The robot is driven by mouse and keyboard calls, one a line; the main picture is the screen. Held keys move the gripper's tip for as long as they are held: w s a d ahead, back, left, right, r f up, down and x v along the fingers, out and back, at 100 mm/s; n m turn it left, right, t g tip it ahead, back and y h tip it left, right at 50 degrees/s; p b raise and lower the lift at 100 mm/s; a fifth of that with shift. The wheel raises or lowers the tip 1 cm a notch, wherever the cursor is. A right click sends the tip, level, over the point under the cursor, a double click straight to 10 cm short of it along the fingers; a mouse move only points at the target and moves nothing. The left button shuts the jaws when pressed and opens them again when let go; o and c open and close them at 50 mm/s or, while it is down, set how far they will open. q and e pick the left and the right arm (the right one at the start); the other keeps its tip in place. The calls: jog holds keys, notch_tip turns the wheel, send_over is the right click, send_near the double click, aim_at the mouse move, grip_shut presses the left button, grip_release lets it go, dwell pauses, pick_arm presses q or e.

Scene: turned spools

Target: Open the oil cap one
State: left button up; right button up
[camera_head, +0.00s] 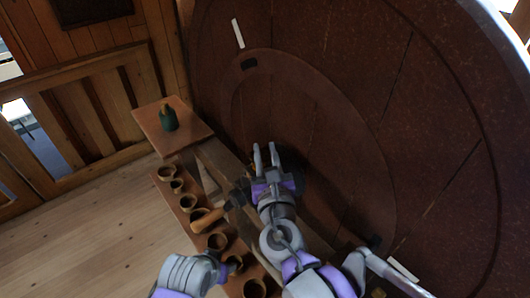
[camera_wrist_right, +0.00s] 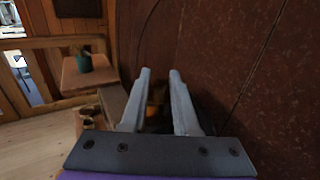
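A small dark green container with a yellowish top (camera_head: 168,119) stands upright on a square wooden stand at the left; it may be the oil container. It also shows at the upper left of the right wrist view (camera_wrist_right: 84,63). Its cap is too small to make out clearly. My right gripper (camera_head: 266,150) is open and empty, to the right of the stand and apart from the container. Its two fingers point ahead in the right wrist view (camera_wrist_right: 160,76). A part of my left arm shows at the bottom of the head view, but I see no left fingers.
The wooden stand (camera_head: 150,133) adjoins a bench with a row of several brown cups (camera_head: 188,202). A large round dark brown wall (camera_head: 330,120) rises close on the right. Wooden floor (camera_head: 100,235) is clear at left.

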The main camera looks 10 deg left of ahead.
jog(key=shift+o, duration=1.3)
jog(key=v, duration=1)
jog(key=shift+s+d, duration=0.15)
jog(key=shift+s, duration=0.25)
